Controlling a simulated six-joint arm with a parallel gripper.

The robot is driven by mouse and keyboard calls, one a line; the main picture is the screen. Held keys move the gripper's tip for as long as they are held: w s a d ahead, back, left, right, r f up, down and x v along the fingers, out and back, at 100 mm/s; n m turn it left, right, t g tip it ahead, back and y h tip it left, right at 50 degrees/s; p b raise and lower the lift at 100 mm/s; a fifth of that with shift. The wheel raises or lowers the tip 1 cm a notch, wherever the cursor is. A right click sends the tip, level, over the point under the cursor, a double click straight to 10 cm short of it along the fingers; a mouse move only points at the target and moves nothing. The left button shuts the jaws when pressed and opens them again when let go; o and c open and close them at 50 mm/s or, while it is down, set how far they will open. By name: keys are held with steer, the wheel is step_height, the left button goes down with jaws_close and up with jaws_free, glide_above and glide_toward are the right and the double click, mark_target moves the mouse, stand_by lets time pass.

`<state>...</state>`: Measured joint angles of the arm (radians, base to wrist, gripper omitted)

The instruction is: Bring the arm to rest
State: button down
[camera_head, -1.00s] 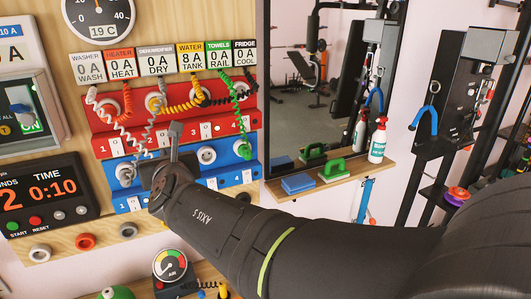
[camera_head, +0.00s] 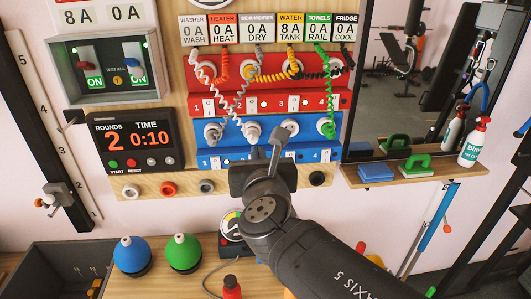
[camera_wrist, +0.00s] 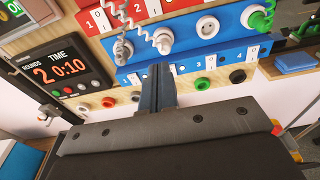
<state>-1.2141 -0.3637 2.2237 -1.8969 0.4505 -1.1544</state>
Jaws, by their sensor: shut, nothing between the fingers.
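My gripper (camera_head: 279,138) is shut and empty, its narrow fingers pointing up.
Coiled cords hang from the red strip (camera_head: 207,103); several end in blue-strip sockets. Blue (camera_head: 132,257) and green (camera_head: 183,255) domes stand on the bench below.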

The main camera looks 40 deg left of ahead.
steer(key=w+a+r, duration=0.2)
steer(key=w+a, duration=0.2)
steer(key=a, duration=0.1)
steer(key=shift+w+r, duration=0.4)
stand_by(0.7)
stand_by(0.3)
